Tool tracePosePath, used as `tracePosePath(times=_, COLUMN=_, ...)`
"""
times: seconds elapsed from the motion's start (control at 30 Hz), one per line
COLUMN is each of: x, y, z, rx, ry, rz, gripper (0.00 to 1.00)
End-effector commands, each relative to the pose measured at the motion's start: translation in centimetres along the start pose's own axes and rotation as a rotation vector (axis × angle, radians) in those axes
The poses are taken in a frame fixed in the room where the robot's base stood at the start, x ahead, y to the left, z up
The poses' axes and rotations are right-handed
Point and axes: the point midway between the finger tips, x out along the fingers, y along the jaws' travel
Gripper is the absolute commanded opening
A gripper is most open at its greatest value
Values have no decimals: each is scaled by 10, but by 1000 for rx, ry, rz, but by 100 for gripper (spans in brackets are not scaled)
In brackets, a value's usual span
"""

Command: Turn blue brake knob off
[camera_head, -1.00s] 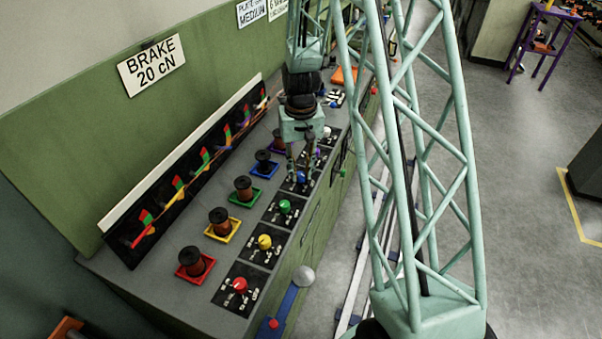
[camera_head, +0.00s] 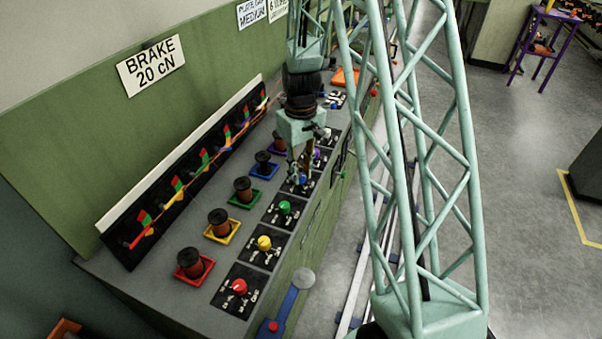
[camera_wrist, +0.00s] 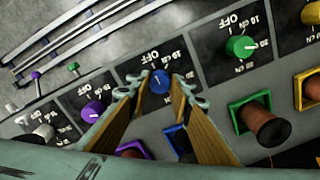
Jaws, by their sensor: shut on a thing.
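The blue brake knob (camera_wrist: 159,82) sits on its black dial plate, between the two fingertips of my gripper (camera_wrist: 160,92) in the wrist view. In the head view the blue knob (camera_head: 301,179) is partly hidden by my gripper (camera_head: 301,172), which points down at it. My gripper is shut on the blue knob. An OFF mark shows on the blue knob's plate (camera_wrist: 132,71) in the wrist view. The knob's exact setting is too small to tell.
The green knob (camera_head: 285,207), yellow knob (camera_head: 264,243) and red knob (camera_head: 240,286) stand in the same row. The purple knob (camera_wrist: 92,111) is on the other side. Spools, such as the blue-tray spool (camera_head: 263,163), stand beside them. Gauges (camera_head: 190,172) line the back.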

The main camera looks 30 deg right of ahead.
Motion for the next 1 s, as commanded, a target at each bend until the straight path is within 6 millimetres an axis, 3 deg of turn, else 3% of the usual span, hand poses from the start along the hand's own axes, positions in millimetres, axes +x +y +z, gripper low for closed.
tracePosePath(times=0.2, x=0, y=0, z=0, rx=0, ry=0, rz=0, gripper=9)
tracePosePath(times=0.23, x=0, y=0, z=0, rx=0, ry=0, rz=0, gripper=21)
tracePosePath(times=0.4, x=0, y=0, z=0, rx=0, ry=0, rz=0, gripper=34)
tracePosePath(times=1.0, x=-10, y=0, z=0, rx=1, ry=0, rz=0, gripper=34)
